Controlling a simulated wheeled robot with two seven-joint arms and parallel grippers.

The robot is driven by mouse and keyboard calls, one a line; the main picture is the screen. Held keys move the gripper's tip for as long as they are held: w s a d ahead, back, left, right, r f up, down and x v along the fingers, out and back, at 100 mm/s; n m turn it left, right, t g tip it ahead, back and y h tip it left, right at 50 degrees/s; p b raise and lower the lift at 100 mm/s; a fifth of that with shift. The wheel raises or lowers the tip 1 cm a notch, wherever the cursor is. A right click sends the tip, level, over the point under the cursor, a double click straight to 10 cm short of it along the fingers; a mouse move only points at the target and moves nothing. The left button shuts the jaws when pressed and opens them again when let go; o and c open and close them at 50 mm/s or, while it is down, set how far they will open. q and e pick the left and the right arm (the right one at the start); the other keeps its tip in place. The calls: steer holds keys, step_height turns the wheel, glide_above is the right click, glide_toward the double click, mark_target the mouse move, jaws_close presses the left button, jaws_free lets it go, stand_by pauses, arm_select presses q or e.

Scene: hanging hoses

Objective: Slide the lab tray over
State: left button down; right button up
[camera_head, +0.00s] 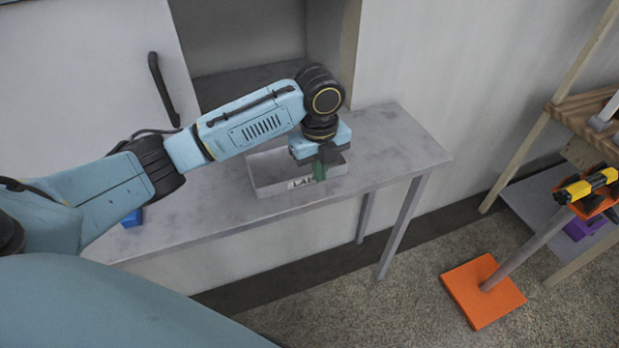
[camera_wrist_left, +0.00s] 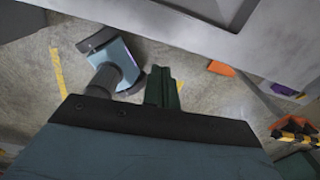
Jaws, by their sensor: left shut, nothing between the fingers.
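The lab tray (camera_head: 264,180) is a shallow, open, light grey box with a part-hidden "LAB" label on its front wall. It sits on the grey table near the front edge. My left gripper (camera_head: 319,171) is over the right part of the tray, pointing down, and its dark green fingers cover part of the label. The fingers are together and empty; they also show in the left wrist view (camera_wrist_left: 162,88). I cannot tell whether they touch the tray wall. My arm hides the tray's back right part. My right gripper is not in view.
The grey table (camera_head: 400,150) has clear surface right of the tray. A small blue object (camera_head: 132,218) lies at the left. An orange-based stand (camera_head: 484,291) and a wooden shelf (camera_head: 585,104) stand at the right. A cabinet with a black handle (camera_head: 164,88) is behind.

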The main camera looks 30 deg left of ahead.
mark_target(310, 190)
arm_select(q)
steer(key=shift+m, duration=0.5)
steer(key=f, duration=0.5)
steer(key=a+f, duration=0.1)
steer(key=f, duration=0.1)
steer(key=shift+f+b, duration=0.25)
steer(key=shift+b, duration=0.05)
steer(key=shift+w+a+f, duration=0.15)
steer(key=shift+w+a, duration=0.35)
steer(key=shift+a, duration=0.05)
steer(key=shift+w+a+f, duration=0.15)
steer(key=shift+w+a, duration=0.35)
steer(key=shift+a, duration=0.05)
steer(key=shift+w+a, duration=0.35)
